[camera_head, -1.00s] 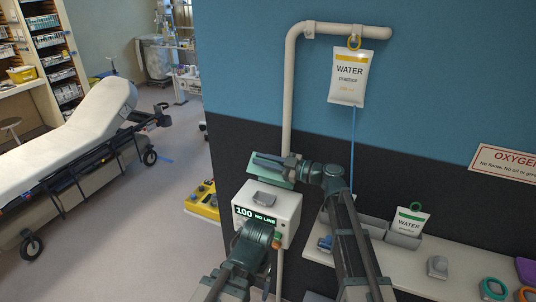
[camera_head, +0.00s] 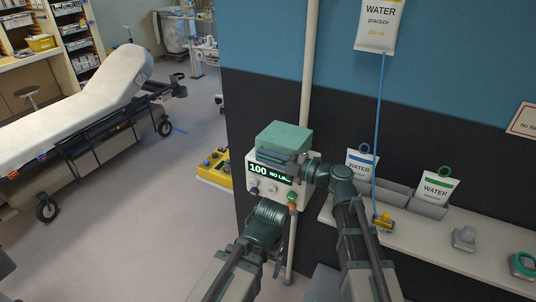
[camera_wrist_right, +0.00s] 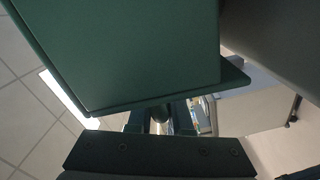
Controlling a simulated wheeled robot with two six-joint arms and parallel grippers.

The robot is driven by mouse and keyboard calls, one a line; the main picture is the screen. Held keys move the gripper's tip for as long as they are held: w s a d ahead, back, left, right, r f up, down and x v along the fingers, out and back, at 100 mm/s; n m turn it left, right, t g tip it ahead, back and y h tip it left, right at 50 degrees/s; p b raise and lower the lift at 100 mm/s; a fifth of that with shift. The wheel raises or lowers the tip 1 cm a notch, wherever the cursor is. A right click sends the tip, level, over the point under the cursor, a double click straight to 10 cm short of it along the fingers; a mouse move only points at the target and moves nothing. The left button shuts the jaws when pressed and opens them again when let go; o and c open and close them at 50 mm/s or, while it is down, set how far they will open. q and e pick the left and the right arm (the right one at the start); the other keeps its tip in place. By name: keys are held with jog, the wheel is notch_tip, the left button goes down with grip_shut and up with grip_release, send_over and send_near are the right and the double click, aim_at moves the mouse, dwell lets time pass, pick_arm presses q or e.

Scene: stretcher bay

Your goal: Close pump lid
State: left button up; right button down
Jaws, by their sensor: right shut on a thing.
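The pump (camera_head: 252,172) is a white box on a pole against the wall. Its lit display reads 100 NO LINE, with knobs below. Its green lid (camera_head: 287,133) now covers the top in the head view; I cannot tell if it is fully flat. My right gripper (camera_head: 279,158) is shut on the lid's front edge, just above the display. In the right wrist view the lid (camera_wrist_right: 150,50) fills the upper part, above a dark finger. My left arm's wrist is in front of the pump's lower part; its gripper fingers are hidden.
A shelf (camera_head: 455,232) on the right holds grey bins with water bags (camera_head: 437,188). A water bag (camera_head: 378,22) hangs above with a blue line down to a yellow clamp (camera_head: 383,222). A yellow case (camera_head: 214,168) stands left of the pump. A stretcher (camera_head: 90,92) is at left.

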jog(key=shift+s+f+n+b, duration=0.1)
jog(key=shift+f+n+b, duration=0.4)
jog(key=shift+f, duration=0.15)
jog(key=shift+s+f, duration=0.1)
jog(key=c, duration=0.9)
grip_release()
jog(key=v, duration=1.3)
jog(key=shift+s+d, duration=0.15)
jog(key=shift+d, duration=0.2)
